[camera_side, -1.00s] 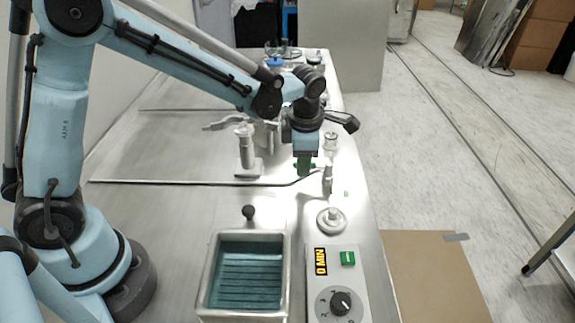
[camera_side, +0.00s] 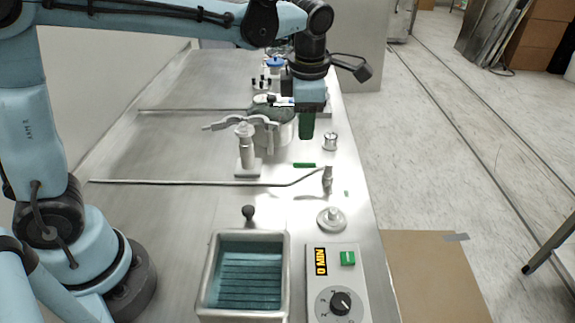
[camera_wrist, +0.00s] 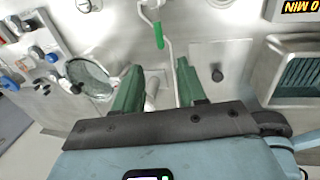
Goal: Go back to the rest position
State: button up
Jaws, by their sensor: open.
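My gripper (camera_side: 306,124) hangs from the blue arm above the steel bench, clear of the bench top in the side view. In the wrist view its two green fingers (camera_wrist: 155,90) stand apart with nothing held between them. Below and between them, the bench shows a pale cylindrical part and a bent metal tube. In the side view only one finger shows clearly, pointing down.
A clamp stand (camera_side: 246,150) and a round vessel (camera_side: 285,132) stand left of my gripper. A green-handled valve (camera_side: 304,165) lies below it. A bath with teal water (camera_side: 247,275) and a dial box (camera_side: 338,290) are in front. Free bench lies left (camera_side: 170,150).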

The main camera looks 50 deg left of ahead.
jog(key=shift+s+r, duration=0.1)
jog(key=shift+r, duration=0.25)
jog(key=s+a+f+m+t, duration=0.1)
jog(key=s+m, duration=0.5)
jog(key=m, duration=0.7)
jog(key=s+a+f+m+t+h, duration=0.1)
jog(key=s+a+m+t, duration=0.3)
jog(key=m, duration=1)
jog(key=shift+s+a+f+t+h, duration=0.3)
jog(key=shift+s+a+f, duration=0.2)
jog(key=shift+s, duration=0.75)
jog(key=shift+r, duration=0.1)
